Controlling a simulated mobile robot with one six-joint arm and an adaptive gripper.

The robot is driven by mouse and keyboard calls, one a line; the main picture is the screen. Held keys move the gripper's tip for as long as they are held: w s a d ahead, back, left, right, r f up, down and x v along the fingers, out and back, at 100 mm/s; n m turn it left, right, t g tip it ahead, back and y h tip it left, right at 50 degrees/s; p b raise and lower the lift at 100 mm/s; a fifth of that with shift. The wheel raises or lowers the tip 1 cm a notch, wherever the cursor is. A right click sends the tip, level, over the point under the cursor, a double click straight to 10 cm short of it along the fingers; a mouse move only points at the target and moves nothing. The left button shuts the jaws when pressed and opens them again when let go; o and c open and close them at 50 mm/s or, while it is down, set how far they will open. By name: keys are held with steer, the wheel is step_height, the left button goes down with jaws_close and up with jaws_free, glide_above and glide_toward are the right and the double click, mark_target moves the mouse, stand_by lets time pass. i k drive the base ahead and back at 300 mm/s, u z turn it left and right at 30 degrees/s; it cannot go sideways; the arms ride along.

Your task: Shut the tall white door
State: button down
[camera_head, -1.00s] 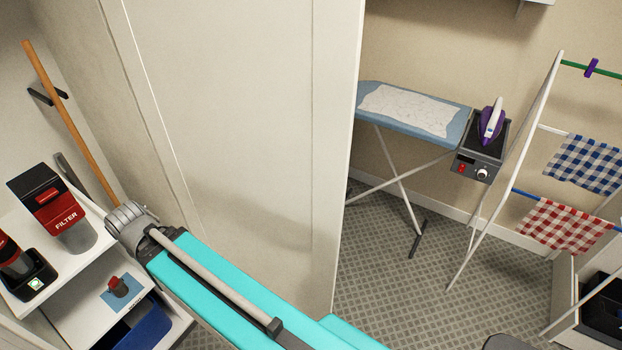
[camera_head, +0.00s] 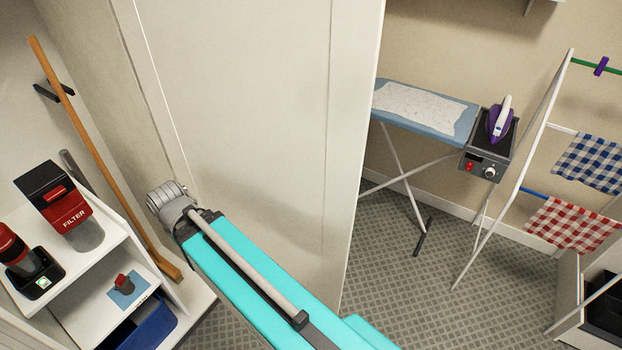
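The tall white door (camera_head: 235,110) fills the middle of the head view and stands open. Its free edge is on the right, in front of the wall with the ironing board. On the left, the shelves of the open cupboard are uncovered. My turquoise arm rises from the bottom of the view, and its grey ribbed joint is in front of the door's lower left part. I cannot tell whether the arm touches the door. My gripper's fingers do not show.
White shelves (camera_head: 101,272) at left hold a red-and-black filter box (camera_head: 62,199) and a red-black device (camera_head: 22,254). A wooden broom handle (camera_head: 90,140) leans there. Right of the door are an ironing board (camera_head: 455,126), an iron (camera_head: 499,122) and a drying rack (camera_head: 533,135). Tiled floor (camera_head: 385,260) lies clear between.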

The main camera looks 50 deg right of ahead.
mark_target(262, 110)
steer(key=u, duration=0.05)
steer(key=k, duration=1)
steer(key=z, duration=0.4)
